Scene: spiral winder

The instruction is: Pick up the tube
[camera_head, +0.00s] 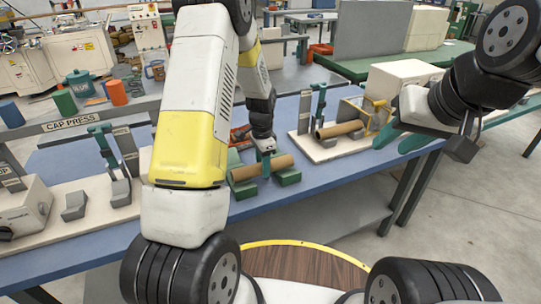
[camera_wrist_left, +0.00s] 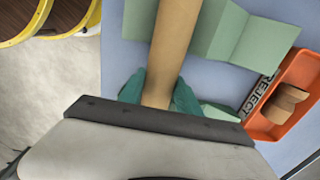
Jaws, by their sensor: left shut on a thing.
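A brown cardboard tube (camera_head: 247,172) lies across the green cradle blocks (camera_head: 289,178) near the front edge of the blue bench. My left gripper (camera_head: 266,161) points down and is shut around the tube's middle. The wrist view shows the tube (camera_wrist_left: 174,45) between the green fingers (camera_wrist_left: 160,95), with a green block (camera_wrist_left: 240,35) beside it. I cannot tell whether the tube touches the blocks or is slightly lifted. My right gripper (camera_head: 401,139) hangs to the right, its green fingers apart and empty.
A second brown tube (camera_head: 340,129) sits on the white-based machine to the right. A red-orange tray (camera_wrist_left: 309,75) marked REJECT holds brown pieces beside the cradle. The cap press station (camera_head: 72,206) stands at the left.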

